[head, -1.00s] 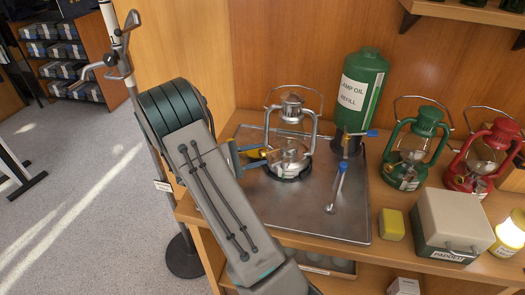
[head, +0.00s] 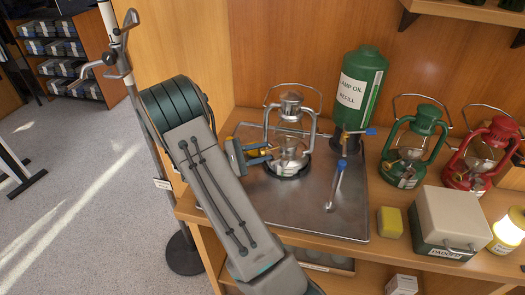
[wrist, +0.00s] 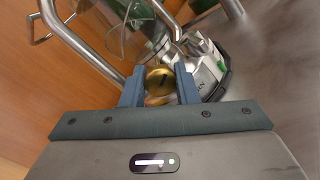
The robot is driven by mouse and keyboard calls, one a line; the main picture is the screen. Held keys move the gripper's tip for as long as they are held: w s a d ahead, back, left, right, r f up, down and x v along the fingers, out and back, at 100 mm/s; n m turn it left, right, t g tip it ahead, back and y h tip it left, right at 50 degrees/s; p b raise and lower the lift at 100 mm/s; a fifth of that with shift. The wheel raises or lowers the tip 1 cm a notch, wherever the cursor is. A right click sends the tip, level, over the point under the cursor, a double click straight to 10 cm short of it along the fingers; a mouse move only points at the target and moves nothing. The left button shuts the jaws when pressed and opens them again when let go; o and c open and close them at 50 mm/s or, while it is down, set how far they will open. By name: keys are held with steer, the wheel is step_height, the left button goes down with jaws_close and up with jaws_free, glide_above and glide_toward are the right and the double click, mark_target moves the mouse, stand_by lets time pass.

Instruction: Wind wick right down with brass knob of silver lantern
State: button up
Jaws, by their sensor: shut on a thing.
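The silver lantern (head: 290,140) stands upright on a metal tray (head: 310,212), inside a dark ring at its foot. Its wire handle is raised. My gripper (head: 268,153) reaches it from the left at the level of its lower body. In the wrist view the round brass knob (wrist: 160,80) sits between the two blue fingers of my gripper (wrist: 160,74), which are shut on its sides. The lantern's silver body (wrist: 200,68) is just beyond. The wick's height is too small to tell.
A green lamp oil container (head: 358,90) stands behind right of the lantern.

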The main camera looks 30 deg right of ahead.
steer(key=n+p, duration=0.1)
steer(key=n, duration=0.1)
steer(key=n+p, duration=0.1)
steer(key=n, duration=0.1)
steer(key=n+p, duration=0.1)
steer(key=n, duration=0.2)
steer(key=shift+w+a+r+h+p, duration=0.15)
steer(key=shift+r+h+p, duration=0.1)
steer(key=shift+h+p, duration=0.15)
steer(key=n+p, duration=0.1)
steer(key=n, duration=0.2)
steer(key=shift+n+t+p, duration=0.3)
steer(key=shift+p, duration=0.1)
steer(key=shift+f+n+h+p, duration=0.1)
steer(key=shift+n+h+p, duration=0.4)
steer(key=shift+n, duration=1)
steer(key=shift+y, duration=0.3)
steer(key=o, duration=0.7)
steer(key=shift+a+f, duration=0.1)
steer(key=shift+a+f, duration=0.15)
steer(key=shift+a, duration=0.15)
steer(key=b+v, duration=0.3)
steer(key=v, duration=1)
steer(key=shift+a+b, duration=0.1)
steer(key=shift+b, duration=0.25)
